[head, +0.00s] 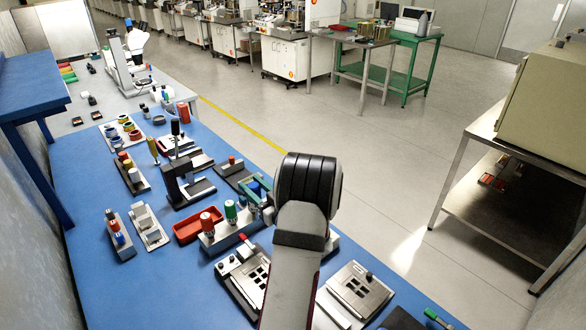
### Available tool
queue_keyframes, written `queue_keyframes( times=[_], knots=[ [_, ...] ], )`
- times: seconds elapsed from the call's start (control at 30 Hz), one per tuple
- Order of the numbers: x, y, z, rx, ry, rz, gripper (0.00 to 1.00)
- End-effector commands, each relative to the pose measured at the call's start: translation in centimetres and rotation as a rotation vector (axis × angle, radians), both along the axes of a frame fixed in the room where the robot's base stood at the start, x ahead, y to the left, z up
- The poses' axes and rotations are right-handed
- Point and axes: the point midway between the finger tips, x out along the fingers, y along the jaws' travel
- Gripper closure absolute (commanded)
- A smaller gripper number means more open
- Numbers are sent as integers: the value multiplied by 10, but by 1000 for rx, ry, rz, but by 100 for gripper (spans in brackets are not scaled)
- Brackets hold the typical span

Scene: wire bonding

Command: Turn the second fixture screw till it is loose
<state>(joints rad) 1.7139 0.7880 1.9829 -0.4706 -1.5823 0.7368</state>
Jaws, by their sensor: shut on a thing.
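A fixture with a metal plate with square windows (243,279) sits near the front of the blue bench, left of my arm. A similar plate (347,297) with a dark knob (368,277) lies right of my arm. I cannot tell which part is the second fixture screw. A grey holder (222,240) bears a red-topped piece (207,222) and a green-topped piece (231,211). My arm rises from the bottom middle to a black joint. My gripper's fingertips and what they hold are hidden behind the arm.
A green-handled tool (434,317) lies at the bench's right edge. Bare blue bench (140,290) shows at the left front. A steel shelf (500,190) stands right.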

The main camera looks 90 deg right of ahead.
Motion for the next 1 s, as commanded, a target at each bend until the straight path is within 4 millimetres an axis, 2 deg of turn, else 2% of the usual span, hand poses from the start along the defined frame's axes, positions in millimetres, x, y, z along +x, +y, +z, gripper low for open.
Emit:
queue_keyframes(
  times=[0.03, 0.1, 0.2, 0.3, 0.43, 0.73, 1.0],
  knots=[
    [19, 20, -1, 3, -2, 70, 100],
    [43, 48, -1, 6, -8, 170, 100],
    [66, 82, 0, 10, -19, 280, 100],
    [78, 102, 2, 12, -27, 342, 100],
    [83, 110, 2, 12, -32, 369, 100],
    [82, 109, 0, 14, -32, 367, 100],
    [82, 109, -31, 17, -33, 365, 100]
  ],
)
